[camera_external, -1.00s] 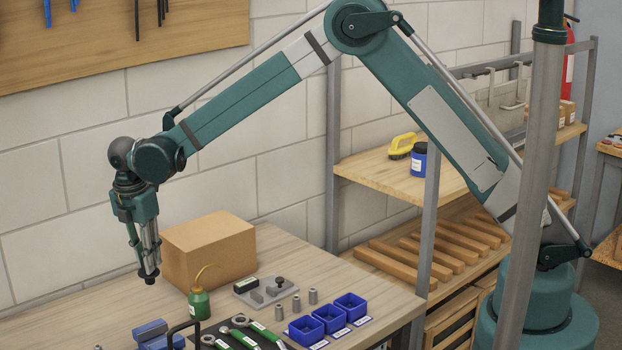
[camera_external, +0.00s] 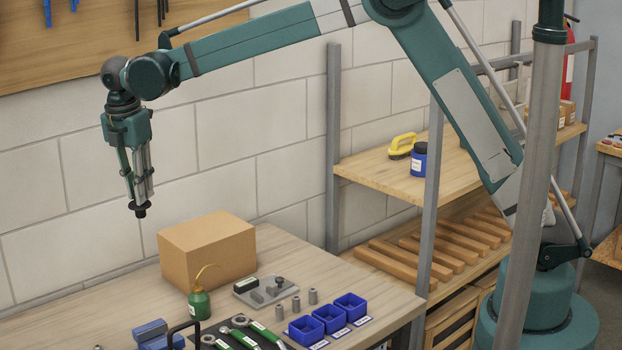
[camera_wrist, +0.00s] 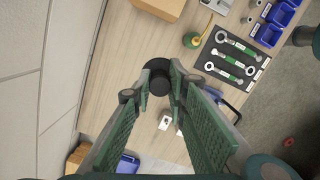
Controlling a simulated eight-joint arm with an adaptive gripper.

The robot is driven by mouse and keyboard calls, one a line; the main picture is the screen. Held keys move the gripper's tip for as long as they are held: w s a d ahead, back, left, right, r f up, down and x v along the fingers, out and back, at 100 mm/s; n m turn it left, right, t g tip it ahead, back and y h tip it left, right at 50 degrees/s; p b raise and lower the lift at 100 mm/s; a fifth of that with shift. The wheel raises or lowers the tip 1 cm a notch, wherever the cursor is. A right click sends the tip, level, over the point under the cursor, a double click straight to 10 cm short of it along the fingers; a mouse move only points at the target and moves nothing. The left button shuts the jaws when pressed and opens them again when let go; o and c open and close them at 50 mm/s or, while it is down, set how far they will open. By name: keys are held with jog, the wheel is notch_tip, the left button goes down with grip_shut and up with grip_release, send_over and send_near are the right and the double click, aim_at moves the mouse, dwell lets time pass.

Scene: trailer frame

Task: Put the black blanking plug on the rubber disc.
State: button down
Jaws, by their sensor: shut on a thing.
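My gripper (camera_external: 139,203) is shut on the black blanking plug (camera_external: 140,212), whose dark end shows below the fingertips in the external view. The gripper points down, high above the left part of the workbench and left of the cardboard box. In the wrist view the plug (camera_wrist: 160,87) is dark between the fingertips of my gripper (camera_wrist: 159,92). A wider dark round shape (camera_wrist: 157,64) shows just past it; I cannot tell whether that is the plug's flange or the rubber disc. I cannot make out the rubber disc in the external view.
The workbench (camera_external: 310,267) carries a cardboard box (camera_external: 208,250), a green oil can (camera_external: 199,304), a grey fixture plate (camera_external: 265,291), several blue bins (camera_external: 331,319), a blue vise (camera_external: 152,334) and green-handled wrenches (camera_external: 267,334). A block wall stands behind. The air around my gripper is free.

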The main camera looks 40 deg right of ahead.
notch_tip(320, 180, up, 11)
jog(key=w+d+m+p, duration=0.15)
jog(key=w+d, duration=0.35)
jog(key=d, duration=1.2)
jog(key=w+d+m, duration=0.2)
jog(key=w+d, duration=0.2)
jog(key=d, duration=1.4)
jog(key=w+d+m, duration=0.2)
jog(key=w+d, duration=0.3)
jog(key=d, duration=1.2)
jog(key=s+d+m+g+p, duration=0.1)
jog(key=s+d, duration=0.2)
jog(key=d, duration=1.2)
jog(key=s+d+m, duration=0.2)
jog(key=s+d, duration=0.1)
jog(key=d, duration=1.2)
jog(key=s+d+m, duration=0.1)
jog(key=s+d, duration=0.6)
jog(key=d, duration=0.5)
jog(key=s+d+m, duration=0.2)
jog(key=s+d, duration=0.4)
jog(key=d, duration=0.6)
jog(key=shift+n, duration=0.25)
notch_tip(320, 180, down, 6)
jog(key=shift+s+r+p, duration=0.15)
jog(key=shift+r+p, duration=0.05)
jog(key=shift+p, duration=0.2)
